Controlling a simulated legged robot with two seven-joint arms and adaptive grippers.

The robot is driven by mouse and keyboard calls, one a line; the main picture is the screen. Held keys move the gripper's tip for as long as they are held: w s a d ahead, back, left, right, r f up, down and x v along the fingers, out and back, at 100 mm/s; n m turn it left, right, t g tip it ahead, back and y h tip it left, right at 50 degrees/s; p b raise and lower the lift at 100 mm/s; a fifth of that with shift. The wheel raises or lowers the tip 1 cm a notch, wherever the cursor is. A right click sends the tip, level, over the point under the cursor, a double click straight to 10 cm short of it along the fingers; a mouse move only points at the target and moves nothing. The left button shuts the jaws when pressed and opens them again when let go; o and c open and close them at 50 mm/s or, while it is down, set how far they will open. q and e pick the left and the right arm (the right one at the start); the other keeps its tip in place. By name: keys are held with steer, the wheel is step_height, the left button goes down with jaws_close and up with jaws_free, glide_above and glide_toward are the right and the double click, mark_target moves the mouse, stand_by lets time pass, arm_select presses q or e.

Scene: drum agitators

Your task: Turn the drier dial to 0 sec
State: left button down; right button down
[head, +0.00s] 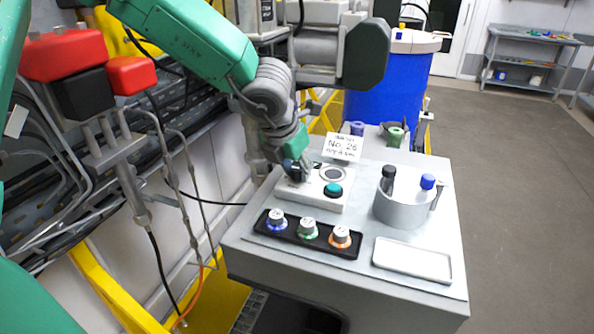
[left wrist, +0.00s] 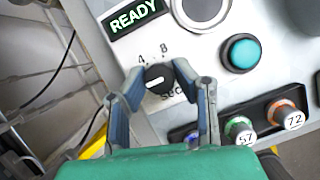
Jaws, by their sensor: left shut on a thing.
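The drier (head: 322,203) is a white box on the grey bench, with a round grey-rimmed well and a teal button (left wrist: 240,53). Its lit display (left wrist: 133,15) reads READY in the left wrist view. The drier dial (left wrist: 157,79) is a small black knob with a white mark. The figures 4 and 8 show beside it, and part of the word "sec"; a 0 cannot be made out. My left gripper (left wrist: 160,83) is shut on the dial, one finger on each side. In the head view this gripper (head: 294,168) hides most of the dial. My right gripper is not in view.
A black tray (head: 290,241) with several coloured-ring vials stands in front of the drier. A grey round holder (head: 402,210) with bottles and a white tray (head: 412,262) are to the right. A sign (head: 343,147) stands behind, and a blue drum (head: 390,95) farther back.

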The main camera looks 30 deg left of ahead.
arm_select(q)
steer(key=c, duration=1.5)
jaws_free()
steer(key=shift+f, duration=0.1)
steer(key=shift+o, duration=1)
steer(key=shift+a, duration=0.1)
steer(key=shift+r, duration=0.25)
steer(key=v, duration=1.1)
steer(key=shift+s+r, duration=0.1)
steer(key=shift+a+r, duration=0.1)
